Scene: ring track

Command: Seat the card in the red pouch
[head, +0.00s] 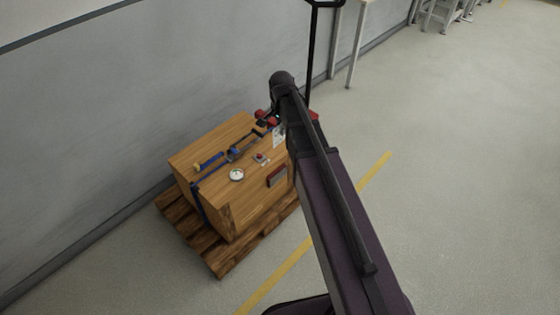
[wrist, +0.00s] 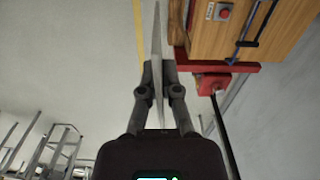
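The red pouch (head: 277,176) is a dark red pocket on the near right face of the wooden crate (head: 211,160). A dark red strip at the crate's edge in the wrist view (wrist: 178,24) looks like the pouch seen side-on. The white card (head: 278,139) is above and apart from the pouch, partly covered by my arm. In the wrist view the card (wrist: 158,45) is nearly edge-on between the fingers. My gripper (wrist: 158,72) is shut on it, and the card's far part sticks out beyond the fingertips, beside the crate. The pouch's opening cannot be made out.
The crate stands on a wooden pallet (head: 215,258) against the grey wall. A blue strap (head: 197,200), a round white gauge (head: 236,175) and a red button box (head: 261,158) are on it. A red pallet jack (wrist: 211,82) is close by. Floor to the right is clear.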

